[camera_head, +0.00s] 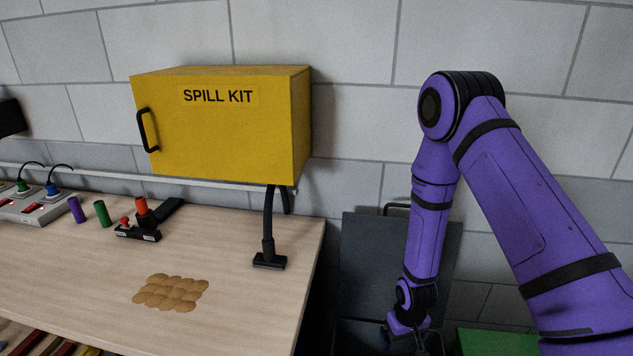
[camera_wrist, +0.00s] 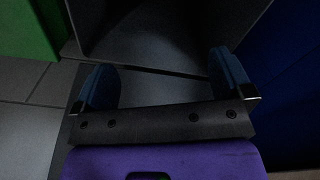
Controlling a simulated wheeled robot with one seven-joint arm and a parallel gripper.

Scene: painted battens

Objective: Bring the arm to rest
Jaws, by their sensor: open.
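My purple arm comes in from the right in the head view and bends down at the elbow. My gripper (camera_head: 412,338) hangs low, right of the workbench's end and in front of a dark grey panel or open lid. The frame's lower edge cuts off its fingers there. In the wrist view my gripper (camera_wrist: 165,88) shows two blue-black fingers set wide apart with nothing between them. Beyond the fingers is a dark grey box-like thing (camera_wrist: 150,35), dim and hard to make out.
The wooden workbench (camera_head: 240,300) fills the left, with a brown patch (camera_head: 170,292), a black stand (camera_head: 269,260), a red-and-black tool (camera_head: 140,228) and a power strip (camera_head: 35,208) on it. A yellow spill kit cabinet (camera_head: 220,140) hangs above. A green thing (camera_head: 495,342) is at lower right.

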